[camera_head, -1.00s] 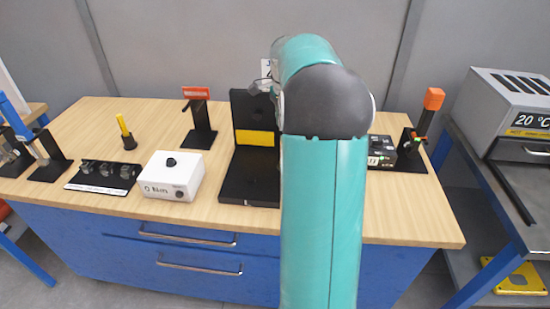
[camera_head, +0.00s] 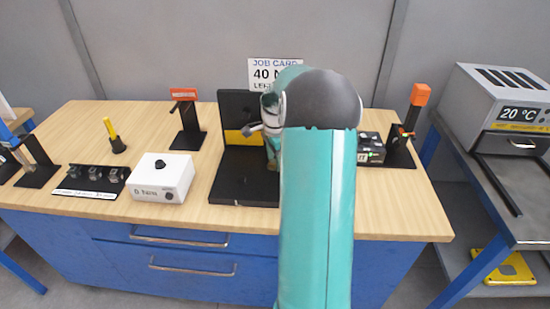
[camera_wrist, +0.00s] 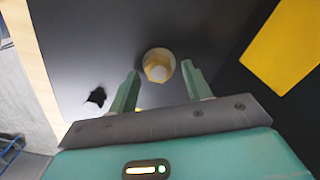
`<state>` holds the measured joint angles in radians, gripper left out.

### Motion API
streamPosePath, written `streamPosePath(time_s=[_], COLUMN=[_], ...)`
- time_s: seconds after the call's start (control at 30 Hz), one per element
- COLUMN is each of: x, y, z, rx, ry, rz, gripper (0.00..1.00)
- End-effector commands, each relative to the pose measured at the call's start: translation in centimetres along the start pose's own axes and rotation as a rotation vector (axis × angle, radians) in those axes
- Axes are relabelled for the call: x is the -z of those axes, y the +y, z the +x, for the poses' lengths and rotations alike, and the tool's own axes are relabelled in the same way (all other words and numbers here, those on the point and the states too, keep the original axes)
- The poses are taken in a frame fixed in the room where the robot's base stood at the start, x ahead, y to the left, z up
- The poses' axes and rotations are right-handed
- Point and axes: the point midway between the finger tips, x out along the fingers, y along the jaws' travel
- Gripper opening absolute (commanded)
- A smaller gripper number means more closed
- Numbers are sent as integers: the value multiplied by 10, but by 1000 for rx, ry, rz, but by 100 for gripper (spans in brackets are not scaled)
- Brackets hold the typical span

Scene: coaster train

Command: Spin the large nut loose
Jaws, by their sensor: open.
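In the wrist view, a pale brass, round-looking piece with a hexagonal inner outline (camera_wrist: 158,64), apparently the large nut, is on the black fixture plate (camera_wrist: 95,40). My gripper (camera_wrist: 160,74) is open, with one green fingertip on either side of the nut's near edge. I cannot tell whether the fingers touch it. In the head view the black fixture (camera_head: 232,185) has an upright back plate and a yellow patch (camera_head: 234,137). My arm hides its right part and the nut there.
A dark star-shaped knob or hole (camera_wrist: 96,96) is left of the nut. On the wooden bench (camera_head: 200,222) stand a white box (camera_head: 160,178), a black rack (camera_head: 92,180) and a red-topped stand (camera_head: 187,120). A black device (camera_head: 371,148) and an orange-topped stand (camera_head: 418,97) are at right.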

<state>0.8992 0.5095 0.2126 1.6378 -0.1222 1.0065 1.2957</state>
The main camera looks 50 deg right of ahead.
Motion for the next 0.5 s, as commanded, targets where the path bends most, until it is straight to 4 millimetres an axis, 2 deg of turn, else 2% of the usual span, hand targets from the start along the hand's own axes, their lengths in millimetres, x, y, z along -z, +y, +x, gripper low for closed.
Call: streamPosePath(time_s=[0.13,0.17,0.37,0.5], x=[0,0,0,0], y=[0,0,0,0], z=[0,0,0,0], rx=[0,0,-1,-1], ry=[0,0,0,0], rz=[0,0,0,-1], gripper=[49,45,6,4])
